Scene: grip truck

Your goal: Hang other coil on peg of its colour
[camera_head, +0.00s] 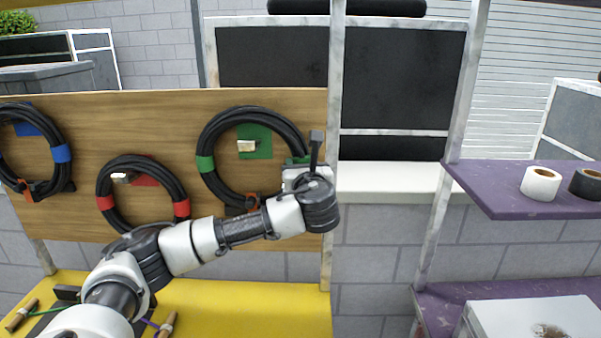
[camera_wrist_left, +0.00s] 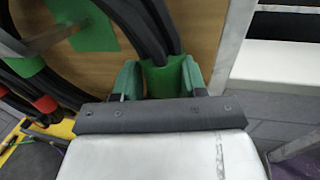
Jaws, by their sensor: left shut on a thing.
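A black coil with green tape (camera_head: 205,163) is in front of the wooden board (camera_head: 90,105), ringing the pale peg (camera_head: 246,146) and green patch (camera_head: 255,133) in the head picture. My left gripper (camera_head: 297,163) is at the coil's right side, shut on it. The left wrist view shows the green-taped section (camera_wrist_left: 165,78) between the two fingers. The peg (camera_wrist_left: 55,38) and green patch (camera_wrist_left: 92,25) show at its upper left. I cannot tell whether the coil's top touches the peg. My right gripper is not in view.
A red-taped coil (camera_head: 104,203) encircles another peg (camera_head: 122,178) by a red patch. A blue-taped coil (camera_head: 61,153) is at far left. A metal post (camera_head: 333,100) stands beside my gripper. A purple shelf (camera_head: 490,190) holds tape rolls (camera_head: 540,184) at right. A yellow surface (camera_head: 230,305) lies below.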

